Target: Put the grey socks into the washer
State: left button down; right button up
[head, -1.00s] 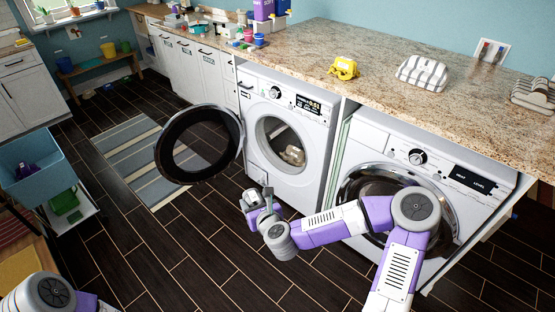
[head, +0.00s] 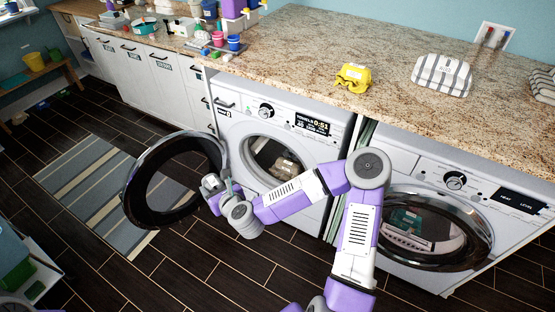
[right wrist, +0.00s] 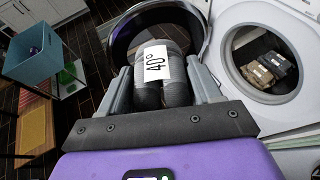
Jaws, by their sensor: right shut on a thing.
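The grey socks (right wrist: 152,92), a rolled bundle with a white "40°" label, are between the fingers of my right gripper (right wrist: 163,82), which is shut on them. In the head view my right gripper (head: 212,186) is in front of the right edge of the open washer door (head: 135,200), left of the drum opening; the socks are too small there to make out well. The washer (head: 307,150) is the left machine, its round door swung out to the left. My left gripper is out of view.
A second machine (head: 400,165) with a round glass door (head: 440,262) stands to the right. The granite counter (head: 330,40) above holds a yellow cloth-like item (head: 353,77) and a striped bundle (head: 442,75). A striped rug (head: 95,195) lies on the dark floor.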

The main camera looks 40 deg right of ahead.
aim_at(283, 183)
jog(key=i, duration=1.55)
jog(key=z, duration=0.05)
